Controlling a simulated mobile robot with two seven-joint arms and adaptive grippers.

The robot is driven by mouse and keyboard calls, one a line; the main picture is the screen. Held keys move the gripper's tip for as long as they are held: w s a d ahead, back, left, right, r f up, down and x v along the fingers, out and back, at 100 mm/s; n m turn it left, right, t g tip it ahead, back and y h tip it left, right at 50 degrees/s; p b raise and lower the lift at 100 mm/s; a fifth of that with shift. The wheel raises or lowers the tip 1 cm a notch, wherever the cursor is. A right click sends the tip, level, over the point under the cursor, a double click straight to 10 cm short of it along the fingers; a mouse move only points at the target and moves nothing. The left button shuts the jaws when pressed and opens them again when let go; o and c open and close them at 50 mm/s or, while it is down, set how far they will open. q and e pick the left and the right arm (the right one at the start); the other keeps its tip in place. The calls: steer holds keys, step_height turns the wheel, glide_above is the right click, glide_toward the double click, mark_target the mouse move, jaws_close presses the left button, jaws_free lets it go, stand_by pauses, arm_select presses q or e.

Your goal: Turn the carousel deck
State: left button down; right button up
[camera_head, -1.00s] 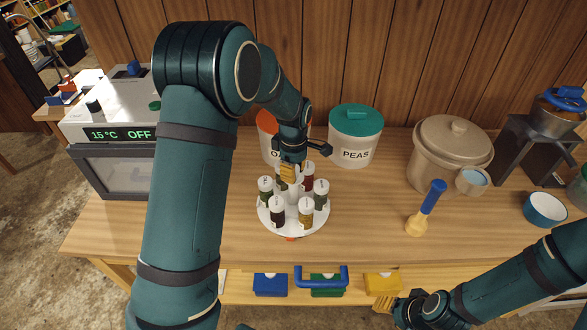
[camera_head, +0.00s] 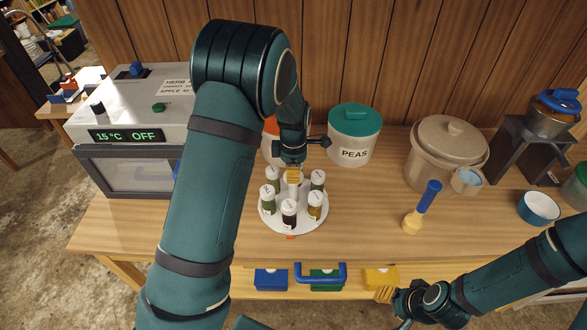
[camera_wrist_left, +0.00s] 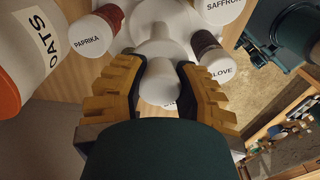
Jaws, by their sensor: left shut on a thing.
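The carousel deck (camera_head: 273,223) is a white round plate on the table, with several white-capped spice jars standing around its rim. A white knob (camera_wrist_left: 158,82) rises at its centre. My left gripper (camera_head: 293,178) reaches down over the middle of the deck. In the left wrist view its yellow fingers (camera_wrist_left: 160,75) are closed on the knob from both sides. Jars labelled PAPRIKA (camera_wrist_left: 92,32) and CLOVE (camera_wrist_left: 212,58) stand close beside the fingers. My right gripper (camera_head: 385,294) is low at the front edge of the table, and its finger gap is unclear.
An OATS canister (camera_wrist_left: 40,50) and a PEAS canister (camera_head: 350,135) stand close behind the deck. A grey oven-like box (camera_head: 130,135) is at left. A blue-handled yellow tool (camera_head: 421,208), a beige pot (camera_head: 440,155) and a blue bowl (camera_head: 542,208) are at right.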

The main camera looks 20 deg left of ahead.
arm_select(q)
steer(key=shift+n, duration=0.3)
stand_by(0.5)
steer(key=c, duration=0.6)
jaws_free()
steer(key=shift+o, duration=0.2)
step_height(320, 180, up, 12)
